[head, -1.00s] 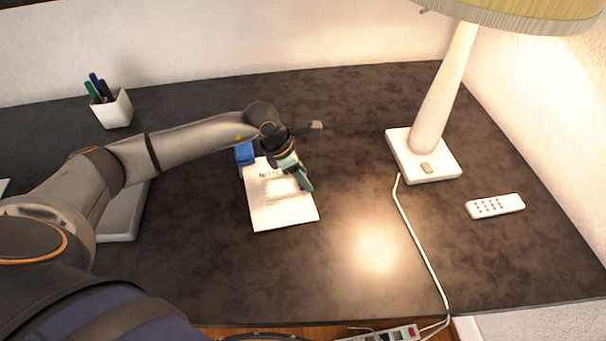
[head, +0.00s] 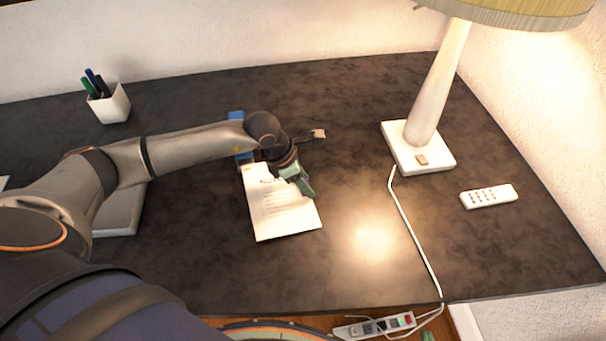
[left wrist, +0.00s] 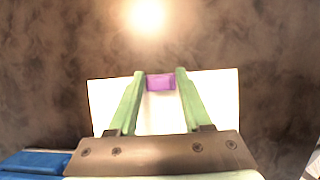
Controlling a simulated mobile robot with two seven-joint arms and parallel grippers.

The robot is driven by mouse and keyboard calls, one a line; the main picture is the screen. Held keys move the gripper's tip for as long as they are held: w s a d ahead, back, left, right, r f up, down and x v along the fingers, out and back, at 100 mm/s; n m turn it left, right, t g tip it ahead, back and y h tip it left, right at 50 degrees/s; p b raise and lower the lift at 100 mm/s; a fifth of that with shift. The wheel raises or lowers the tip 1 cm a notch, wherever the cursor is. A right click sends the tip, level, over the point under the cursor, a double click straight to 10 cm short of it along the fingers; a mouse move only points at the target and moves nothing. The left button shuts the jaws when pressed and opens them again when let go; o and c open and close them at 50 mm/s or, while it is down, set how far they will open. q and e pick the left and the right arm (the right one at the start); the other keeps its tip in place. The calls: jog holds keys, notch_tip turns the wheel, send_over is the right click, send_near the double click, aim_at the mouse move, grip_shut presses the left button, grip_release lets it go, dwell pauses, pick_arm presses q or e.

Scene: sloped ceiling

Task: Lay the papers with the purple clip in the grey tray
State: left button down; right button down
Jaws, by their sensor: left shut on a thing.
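The white papers (head: 283,214) show below my left gripper in the head view, with print on their top sheet. The purple clip (left wrist: 160,82) is on the papers' edge and shows between the green fingertips in the left wrist view, with the papers (left wrist: 218,98) on both sides. My left gripper (head: 306,187) is shut on the clipped papers; it also shows in the left wrist view (left wrist: 160,85). The papers look slightly raised from the desk. The grey tray (head: 118,220) lies at the left, partly hidden behind my left arm. My right gripper is not in view.
A blue object (head: 237,117) lies behind my left forearm, partly hidden. A white pen cup (head: 109,104) stands at the back left. A lamp (head: 419,147) with a cord and a white remote (head: 489,196) are at the right. The desk's front middle is clear.

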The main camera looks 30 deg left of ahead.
aim_at(288, 204)
pick_arm(q)
jog(key=shift+s+d+p, duration=0.4)
jog(key=shift+s+d, duration=0.6)
jog(key=shift+s, duration=0.1)
jog(key=shift+c, duration=1.3)
grip_release()
jog(key=b+v, duration=0.1)
jog(key=v, duration=1.1)
jog(key=shift+r, duration=0.25)
jog(key=shift+s+a, duration=0.1)
jog(key=shift+s, duration=0.05)
